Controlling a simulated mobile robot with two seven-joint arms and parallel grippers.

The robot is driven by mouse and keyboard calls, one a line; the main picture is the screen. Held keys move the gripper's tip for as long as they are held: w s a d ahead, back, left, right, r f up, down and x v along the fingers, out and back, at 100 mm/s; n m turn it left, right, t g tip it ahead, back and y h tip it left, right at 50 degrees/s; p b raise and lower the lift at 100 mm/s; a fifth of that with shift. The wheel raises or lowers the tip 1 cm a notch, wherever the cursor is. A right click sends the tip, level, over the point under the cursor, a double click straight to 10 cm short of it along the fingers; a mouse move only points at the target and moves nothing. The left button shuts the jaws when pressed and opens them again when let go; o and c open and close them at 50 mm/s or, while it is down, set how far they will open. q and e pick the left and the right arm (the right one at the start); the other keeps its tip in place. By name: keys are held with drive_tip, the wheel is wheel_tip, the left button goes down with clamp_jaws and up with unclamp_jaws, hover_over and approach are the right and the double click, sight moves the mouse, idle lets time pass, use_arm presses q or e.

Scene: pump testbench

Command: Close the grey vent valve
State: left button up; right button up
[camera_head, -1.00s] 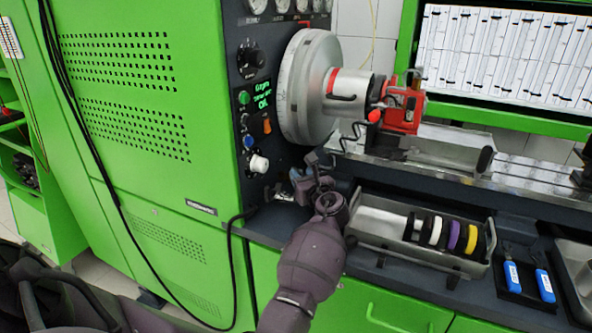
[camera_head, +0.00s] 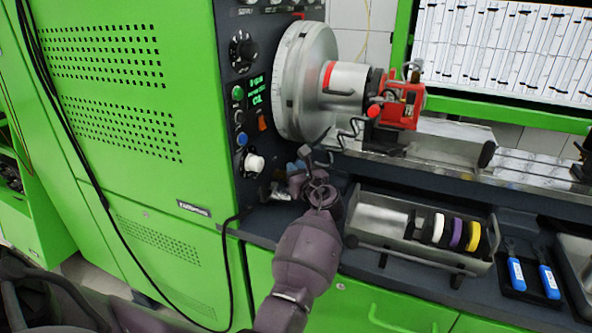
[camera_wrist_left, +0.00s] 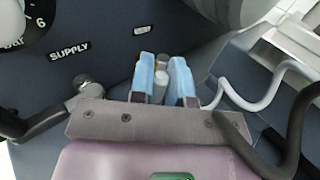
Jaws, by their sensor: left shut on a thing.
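My left gripper (camera_head: 298,172) is low at the test bench's control panel, right of the white knob. In the left wrist view its two blue-tipped fingers (camera_wrist_left: 162,82) are close together around a small grey cylindrical part (camera_wrist_left: 161,88), which I take to be the grey vent valve. The fingers hide most of it, so its handle position cannot be told. In the head view the valve is hidden by the gripper. My right gripper is not in view.
The white knob (camera_head: 254,163) and a lit green display (camera_head: 257,90) are on the panel. A metal hose fitting (camera_wrist_left: 88,88) and a pale curly cable (camera_wrist_left: 255,100) flank the gripper. A tray of coloured discs (camera_head: 400,238) stands to the right.

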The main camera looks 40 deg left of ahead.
use_arm(q)
clamp_jaws()
drive_tip(key=shift+s+a+r+t+p, duration=0.15)
drive_tip(key=shift+r+t+p, duration=0.3)
drive_tip(key=shift+p, duration=0.3)
drive_tip(key=shift+s+a+f+m+t+h+p, duration=0.1)
drive_tip(key=shift+a+f+m+t+h+p, duration=0.05)
drive_tip(key=shift+m+t+h+p, duration=0.3)
drive_tip(key=shift+f, duration=0.25)
drive_tip(key=o, duration=0.6)
unclamp_jaws()
drive_tip(key=shift+f, duration=0.1)
